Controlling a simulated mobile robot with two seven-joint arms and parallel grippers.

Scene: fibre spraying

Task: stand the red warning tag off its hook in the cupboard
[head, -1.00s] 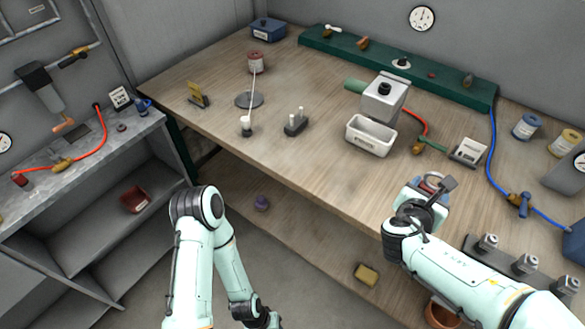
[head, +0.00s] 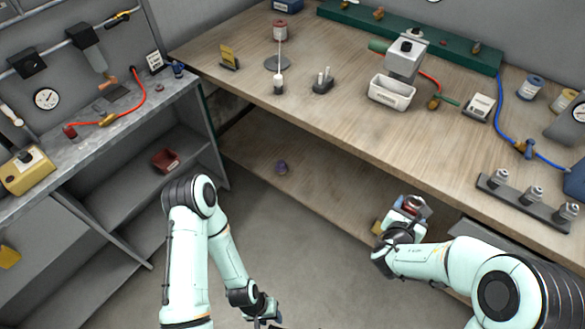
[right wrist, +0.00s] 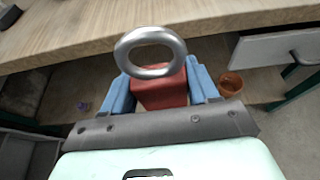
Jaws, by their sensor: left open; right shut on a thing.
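My right gripper (head: 408,206) is shut on a red block-like piece with a steel ring, which I take to be the red warning tag (right wrist: 162,88). In the right wrist view its steel ring (right wrist: 150,52) faces the camera, and blue fingers grip the red body from both sides. The gripper holds it clear of the wooden workbench (head: 300,130), in front of the bench's front edge. My left gripper (head: 264,310) is open and empty, low over the floor at the bottom of the head view. I cannot tell which unit is the cupboard; no hook shows clearly.
A grey open shelf unit (head: 120,175) stands at the left, with a red bin (head: 166,160) inside. A yellow box (head: 27,172) sits on its top. A terracotta pot (right wrist: 231,82) shows low in the right wrist view. The floor between is clear.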

